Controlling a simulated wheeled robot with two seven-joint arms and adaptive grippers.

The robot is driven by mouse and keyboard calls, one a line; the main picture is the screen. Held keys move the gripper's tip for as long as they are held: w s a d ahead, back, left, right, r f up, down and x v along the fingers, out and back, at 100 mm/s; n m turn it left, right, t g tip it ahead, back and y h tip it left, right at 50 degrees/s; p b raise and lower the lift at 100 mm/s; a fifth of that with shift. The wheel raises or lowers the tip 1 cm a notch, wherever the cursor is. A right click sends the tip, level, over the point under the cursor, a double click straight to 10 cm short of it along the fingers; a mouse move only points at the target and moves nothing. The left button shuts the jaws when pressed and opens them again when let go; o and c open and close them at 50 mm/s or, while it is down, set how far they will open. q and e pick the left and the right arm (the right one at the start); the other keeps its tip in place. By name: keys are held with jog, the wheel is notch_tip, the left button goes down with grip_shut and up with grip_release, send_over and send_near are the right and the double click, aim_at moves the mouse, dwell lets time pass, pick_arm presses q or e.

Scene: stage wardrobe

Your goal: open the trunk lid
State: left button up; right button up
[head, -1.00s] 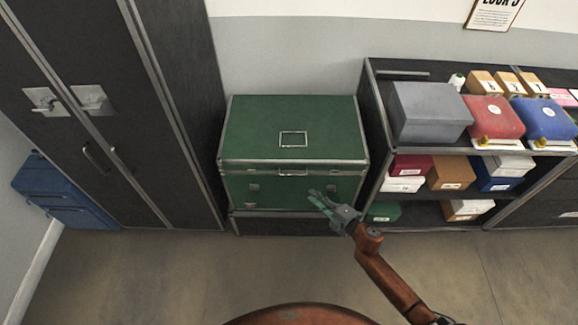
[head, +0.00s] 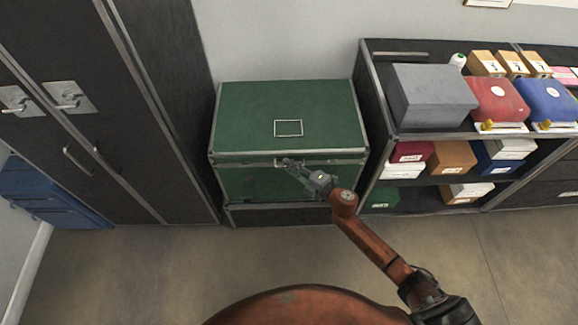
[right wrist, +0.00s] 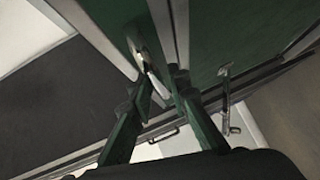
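The green trunk (head: 231,183) with metal edging stands between the wardrobe and the shelves. Its lid (head: 240,117) looks closed and has a pale rectangular outline on top. My right gripper (head: 282,162) is at the middle of the trunk's front, by the lid's front edge, where it covers the handle area. In the right wrist view the fingertips (right wrist: 161,76) are apart, beside a metal edge and a small pale fitting (right wrist: 152,72). I cannot tell whether they touch it. My left gripper is not in view.
A dark wardrobe (head: 150,110) stands close on the left, with a blue drawer unit (head: 50,195) beyond it. Shelves with several boxes, including a grey box (head: 432,95), stand close on the right. The floor (head: 150,265) in front is clear.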

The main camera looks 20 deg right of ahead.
jog(key=shift+c, duration=0.4)
grip_shut()
jog(key=shift+f, duration=0.1)
